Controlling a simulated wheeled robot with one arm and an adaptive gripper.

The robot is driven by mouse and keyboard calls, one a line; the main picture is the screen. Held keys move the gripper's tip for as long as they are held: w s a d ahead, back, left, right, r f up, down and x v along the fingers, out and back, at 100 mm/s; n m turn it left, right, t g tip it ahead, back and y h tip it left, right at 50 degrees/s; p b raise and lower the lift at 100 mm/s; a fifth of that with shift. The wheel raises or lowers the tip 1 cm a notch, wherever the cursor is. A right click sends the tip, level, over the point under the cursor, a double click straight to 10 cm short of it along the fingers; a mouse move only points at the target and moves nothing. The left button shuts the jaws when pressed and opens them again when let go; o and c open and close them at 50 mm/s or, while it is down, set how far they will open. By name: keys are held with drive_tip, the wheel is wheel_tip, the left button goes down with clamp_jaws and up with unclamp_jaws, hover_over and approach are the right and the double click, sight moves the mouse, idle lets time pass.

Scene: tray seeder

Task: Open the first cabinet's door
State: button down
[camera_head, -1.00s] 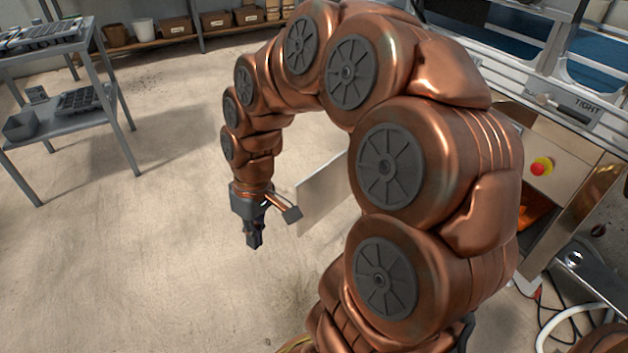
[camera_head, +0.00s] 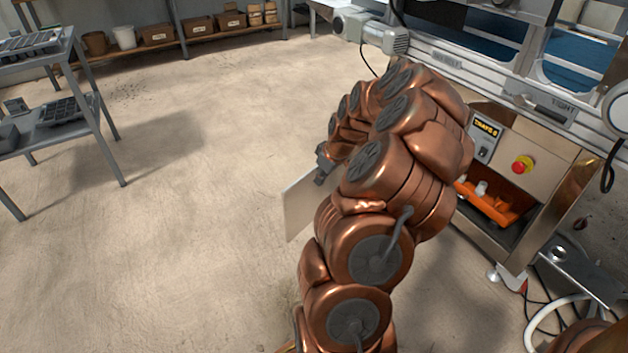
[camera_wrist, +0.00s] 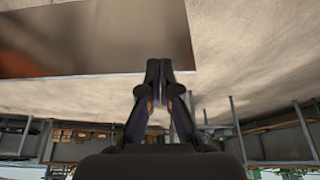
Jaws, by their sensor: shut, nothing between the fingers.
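The cabinet (camera_head: 545,185) stands at the right in the head view, its front open with orange parts (camera_head: 490,205) inside. A flat pale panel, apparently its door (camera_head: 305,208), stands swung out to the left of my arm; its hinge side is hidden behind the arm. In the wrist view the panel (camera_wrist: 95,40) fills the upper left, with its edge near the fingertips. My gripper (camera_head: 321,178) is near the panel's upper edge in the head view, partly hidden by my arm. In the wrist view my gripper (camera_wrist: 160,68) is shut and empty. I cannot tell whether it touches the panel.
A red emergency button (camera_head: 521,165) sits on the cabinet front. A grey machine frame (camera_head: 470,80) runs above it. Cables (camera_head: 545,315) lie on the floor at the lower right. A grey shelf (camera_head: 62,125) stands at the left. The floor between is clear.

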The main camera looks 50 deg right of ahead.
sight(303, 187)
drive_tip(key=shift+w+a+f+b, duration=0.1)
drive_tip(key=shift+w+f+b, duration=0.75)
drive_tip(key=shift+w+f, duration=1.05)
drive_tip(key=shift+w+f+b, duration=0.85)
drive_tip(key=shift+w+f, duration=0.8)
drive_tip(key=shift+f, duration=0.35)
